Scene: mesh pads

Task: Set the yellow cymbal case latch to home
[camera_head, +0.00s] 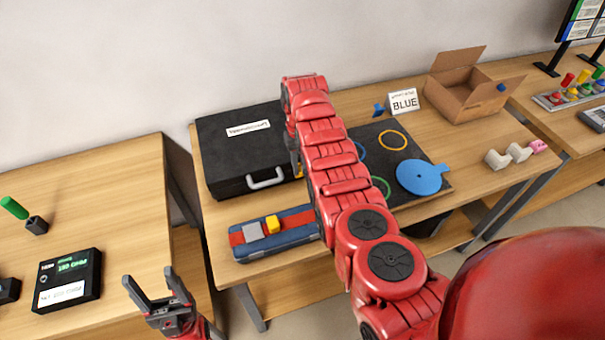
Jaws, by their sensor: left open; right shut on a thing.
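A black case (230,160) with a white label on its lid and a grey handle (266,179) lies closed on the middle table. A small yellow part, which I take for the yellow latch (299,172), shows at the right end of its front, mostly hidden by my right arm. My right gripper (296,163) points down there and is shut on it, though its fingertips are largely hidden. My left gripper (152,284) is open and empty at the lower left, in front of the gap between the tables.
A blue case (302,233) with a red band, a grey block and a yellow block lies in front.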

